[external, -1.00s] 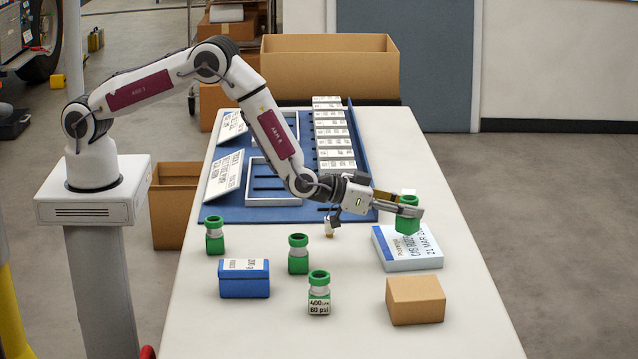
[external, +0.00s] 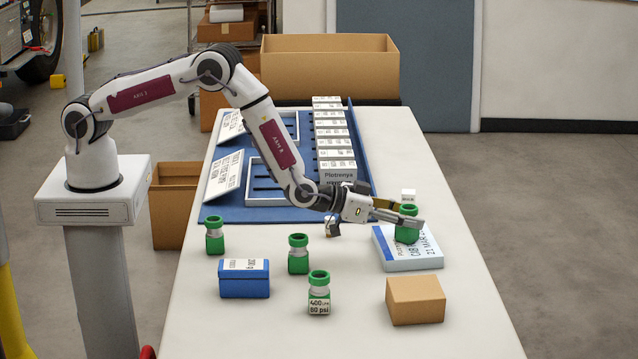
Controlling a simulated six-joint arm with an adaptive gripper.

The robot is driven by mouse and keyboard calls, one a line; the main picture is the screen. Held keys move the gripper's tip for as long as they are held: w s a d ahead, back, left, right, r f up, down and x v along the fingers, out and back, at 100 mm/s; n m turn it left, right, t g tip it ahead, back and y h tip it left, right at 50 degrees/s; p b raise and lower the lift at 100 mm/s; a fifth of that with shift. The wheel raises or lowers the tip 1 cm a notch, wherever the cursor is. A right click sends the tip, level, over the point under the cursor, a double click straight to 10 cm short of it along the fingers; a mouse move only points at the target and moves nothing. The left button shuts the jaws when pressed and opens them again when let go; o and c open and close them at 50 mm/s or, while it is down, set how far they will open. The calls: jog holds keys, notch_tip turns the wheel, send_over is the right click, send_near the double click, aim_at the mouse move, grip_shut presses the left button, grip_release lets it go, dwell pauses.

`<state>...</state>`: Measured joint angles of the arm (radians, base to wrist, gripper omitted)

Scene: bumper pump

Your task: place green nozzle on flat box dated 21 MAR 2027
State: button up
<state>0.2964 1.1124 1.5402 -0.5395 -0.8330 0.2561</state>
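A green nozzle (external: 407,226) is between the two fingers of my gripper (external: 400,212), which looks shut on it. The nozzle is upright over the flat box (external: 415,262), a pale blue and white box on the right side of the table. Its top label reads partly "21 MAR"; the rest of the date is covered or too small to read. The nozzle's base appears to be at the box's top, toward its back; I cannot tell for sure whether it touches.
Other green-and-white nozzles stand at left (external: 214,236), centre (external: 298,254) and front (external: 319,293). A blue box (external: 244,279) and a brown carton (external: 415,301) are on the white table. Behind, a blue mat (external: 232,214) holds trays and a row of white boxes.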

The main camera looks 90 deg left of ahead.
jog(key=shift+r, duration=0.15)
jog(key=v, duration=1.2)
dwell(0.6)
dwell(0.3)
